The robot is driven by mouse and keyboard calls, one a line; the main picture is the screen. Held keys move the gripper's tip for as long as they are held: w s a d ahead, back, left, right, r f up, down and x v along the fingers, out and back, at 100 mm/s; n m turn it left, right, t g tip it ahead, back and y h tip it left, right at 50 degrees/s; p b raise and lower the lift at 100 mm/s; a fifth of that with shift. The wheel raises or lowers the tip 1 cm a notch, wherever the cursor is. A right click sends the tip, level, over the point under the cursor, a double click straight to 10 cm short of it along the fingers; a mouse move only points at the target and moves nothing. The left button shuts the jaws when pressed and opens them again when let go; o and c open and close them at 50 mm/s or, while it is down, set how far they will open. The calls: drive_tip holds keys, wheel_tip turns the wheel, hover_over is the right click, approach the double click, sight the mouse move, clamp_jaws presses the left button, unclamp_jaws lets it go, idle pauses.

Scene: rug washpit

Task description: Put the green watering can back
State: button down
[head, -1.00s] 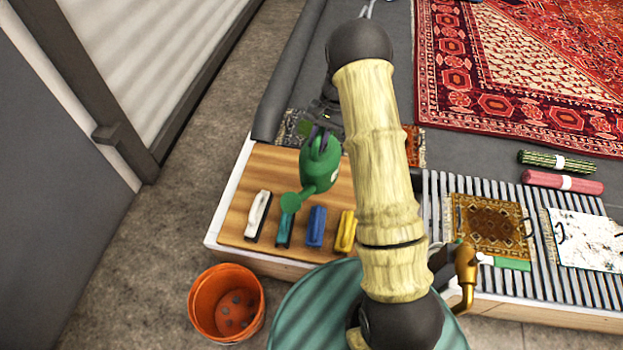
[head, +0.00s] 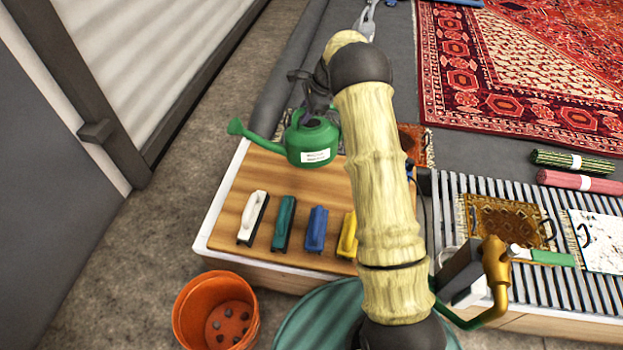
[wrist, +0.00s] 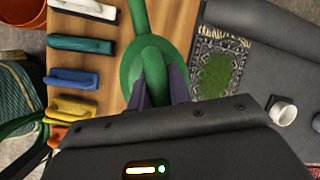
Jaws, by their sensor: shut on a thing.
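The green watering can (head: 312,143) has a white label and a long spout that points left in the head view. My gripper (head: 312,108) is shut on its top handle and holds it over the back part of the wooden board (head: 232,192). In the wrist view the can (wrist: 140,62) sits between the two fingers of my gripper (wrist: 160,88). The can looks upright; its height above the board is hard to tell. In the wrist view a small rug with a green patch (wrist: 213,72) lies beside the board.
White, teal, blue and yellow brushes (head: 284,222) stand in a row on the board's front half. An orange bucket (head: 216,312) is on the floor in front. A slatted rack (head: 450,200) with small rugs is at right.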

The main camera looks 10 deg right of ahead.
sight(306, 136)
drive_tip(key=shift+w+r, duration=0.1)
drive_tip(key=shift+w, duration=0.1)
drive_tip(key=shift+f+b, duration=0.9)
drive_tip(key=shift+f, duration=1.6)
wheel_tip(306, 136, down, 5)
drive_tip(key=shift+f+b, duration=0.1)
drive_tip(key=shift+b, duration=0.95)
drive_tip(key=c, duration=1.3)
unclamp_jaws()
drive_tip(key=shift+s+f, duration=0.1)
